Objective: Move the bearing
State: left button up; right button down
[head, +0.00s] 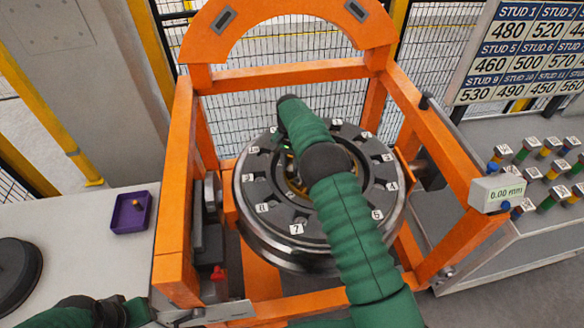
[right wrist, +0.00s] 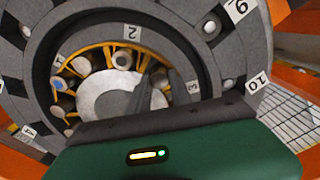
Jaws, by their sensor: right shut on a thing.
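The bearing (right wrist: 97,56), a ring of pale rollers in a yellow cage around a silver centre, shows in the right wrist view inside the dark ring of the wheel. In the head view only a bit of its yellow cage (head: 296,186) shows. My right gripper (right wrist: 160,90) is shut on the bearing's near side, its dark fingers at the cage. In the head view my right arm hides most of the bearing and the gripper (head: 287,160). I cannot tell whether the bearing is seated or slightly raised. My left gripper (head: 125,313) is at the bottom left, its fingers unclear.
The wheel (head: 262,190), with numbered studs, lies flat inside the orange gantry frame (head: 172,225). A purple tray (head: 130,212) and a dark round part (head: 15,275) are on the left table. A gauge reading 0.00 mm (head: 497,190) and several coloured studs (head: 550,165) are at right.

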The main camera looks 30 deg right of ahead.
jog(key=shift+w+a, duration=0.15)
jog(key=shift+w, duration=0.1)
dwell(0.3)
jog(key=c, duration=1.3)
grip_release()
jog(key=shift+o, duration=0.7)
jog(key=shift+w, duration=0.1)
jog(key=shift+r, duration=0.3)
notch_tip(320, 180, up, 8)
jog(key=shift+w+r+b, duration=0.1)
jog(key=shift+r+b, duration=0.1)
jog(key=shift+b, duration=0.6)
notch_tip(320, 180, up, 8)
jog(key=p, duration=0.2)
jog(key=shift+f, duration=0.15)
